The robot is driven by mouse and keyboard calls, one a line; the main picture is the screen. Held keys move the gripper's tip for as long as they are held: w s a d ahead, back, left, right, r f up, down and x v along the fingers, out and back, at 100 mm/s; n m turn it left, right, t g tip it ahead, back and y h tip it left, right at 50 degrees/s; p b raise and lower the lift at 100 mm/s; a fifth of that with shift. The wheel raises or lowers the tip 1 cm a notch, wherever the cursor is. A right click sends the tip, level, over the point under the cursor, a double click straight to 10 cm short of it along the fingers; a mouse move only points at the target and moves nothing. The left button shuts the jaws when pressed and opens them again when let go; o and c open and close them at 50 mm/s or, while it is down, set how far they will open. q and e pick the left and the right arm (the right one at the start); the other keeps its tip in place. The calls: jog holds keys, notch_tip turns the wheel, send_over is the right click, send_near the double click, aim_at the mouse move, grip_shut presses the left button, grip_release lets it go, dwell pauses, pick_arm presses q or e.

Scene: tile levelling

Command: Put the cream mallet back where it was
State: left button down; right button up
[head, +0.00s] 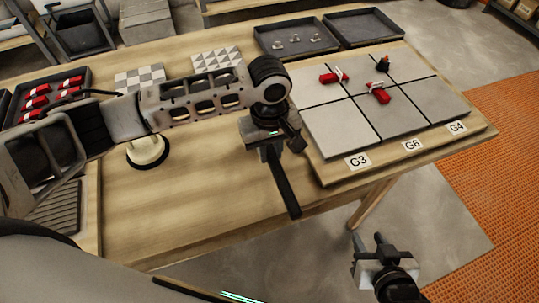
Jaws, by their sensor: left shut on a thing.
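My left gripper (276,165) is over the table in front of the tile slab, with its jaws closed. A long dark bar (287,190) slants down from it; I cannot tell whether this is a handle. No cream mallet head shows clearly at the jaws. A round cream piece with a dark lower rim (147,152) stands on the table, partly behind my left arm; I cannot tell whether it is a mallet. My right gripper (369,240) is open and empty, beyond the table's front edge, over the floor.
Grey tiles (335,132) with red-and-white pieces (379,96) and a small dark-and-orange piece (383,64) lie on the right, near labels G3, G6 and G4. Dark trays (297,32) stand behind. A tray of red pieces (37,102) is at left. The front table (200,220) is clear.

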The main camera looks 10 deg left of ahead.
aim_at(269, 150)
pick_arm(q)
jog(key=shift+f, duration=1.1)
jog(key=c, duration=1.3)
grip_release()
jog(key=shift+s+f, duration=0.1)
jog(key=shift+f, duration=0.05)
pick_arm(e)
jog(key=shift+f, duration=0.1)
pick_arm(q)
jog(key=r, duration=1.1)
jog(key=shift+w+a, duration=0.15)
jog(key=shift+w, duration=0.05)
jog(key=shift+r, duration=0.65)
pick_arm(e)
jog(key=shift+s+d, duration=0.1)
